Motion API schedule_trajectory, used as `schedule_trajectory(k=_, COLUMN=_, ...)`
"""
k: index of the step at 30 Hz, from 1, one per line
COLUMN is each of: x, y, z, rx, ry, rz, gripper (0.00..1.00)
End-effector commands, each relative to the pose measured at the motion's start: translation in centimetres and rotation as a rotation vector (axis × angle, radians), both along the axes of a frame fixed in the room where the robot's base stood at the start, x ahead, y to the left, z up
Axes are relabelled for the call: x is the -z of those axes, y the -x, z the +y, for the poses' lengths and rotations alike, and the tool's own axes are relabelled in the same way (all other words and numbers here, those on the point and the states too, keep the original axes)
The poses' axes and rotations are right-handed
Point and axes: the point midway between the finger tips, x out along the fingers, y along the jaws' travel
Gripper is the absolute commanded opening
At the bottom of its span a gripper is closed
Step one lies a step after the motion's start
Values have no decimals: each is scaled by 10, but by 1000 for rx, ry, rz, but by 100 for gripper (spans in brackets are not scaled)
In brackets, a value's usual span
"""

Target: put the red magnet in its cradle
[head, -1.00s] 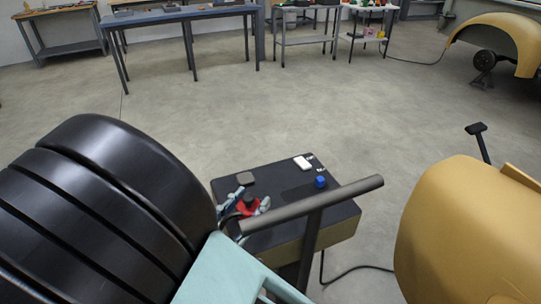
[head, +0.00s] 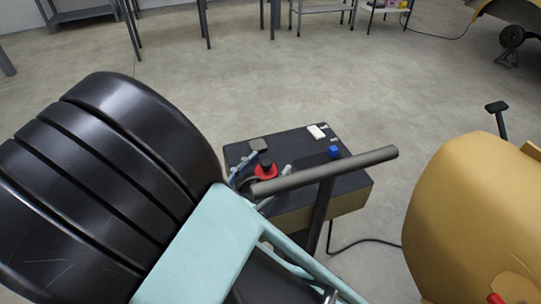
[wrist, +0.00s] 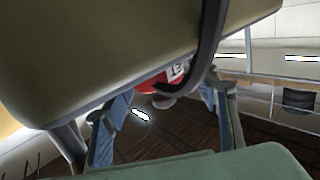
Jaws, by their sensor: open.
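The red magnet (head: 265,171) is a red piece with a dark round top, at the left front of a box with a black top (head: 296,147). In the head view, blue-grey fingers of my gripper (head: 264,174) show to its left and right. In the wrist view, a red part with a white label (wrist: 152,83) shows between the spread fingers of my gripper (wrist: 165,112), partly hidden by a large beige block. My gripper is open, and I cannot tell whether a finger touches the magnet. I cannot make out the cradle for certain.
On the box top lie a white block (head: 317,131), a blue block (head: 333,151) and a dark grey pad (head: 259,144). A grey bar (head: 340,168) on a post crosses in front. Black tyre-like rolls (head: 110,150) stand left, a gold shell (head: 465,215) right.

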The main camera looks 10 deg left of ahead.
Motion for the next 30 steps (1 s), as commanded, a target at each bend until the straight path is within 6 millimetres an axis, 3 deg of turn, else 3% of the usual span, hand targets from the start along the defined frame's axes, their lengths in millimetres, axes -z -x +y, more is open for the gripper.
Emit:
schedule_trajectory(k=7, x=-3, y=8, z=4, rx=-3, ry=0, rz=1, gripper=54)
schedule_trajectory(k=21, x=-8, y=95, z=33, rx=-2, ry=0, rz=0, gripper=54)
schedule_trajectory(k=30, x=-9, y=114, z=39, rx=0, ry=1, rz=0, gripper=54)
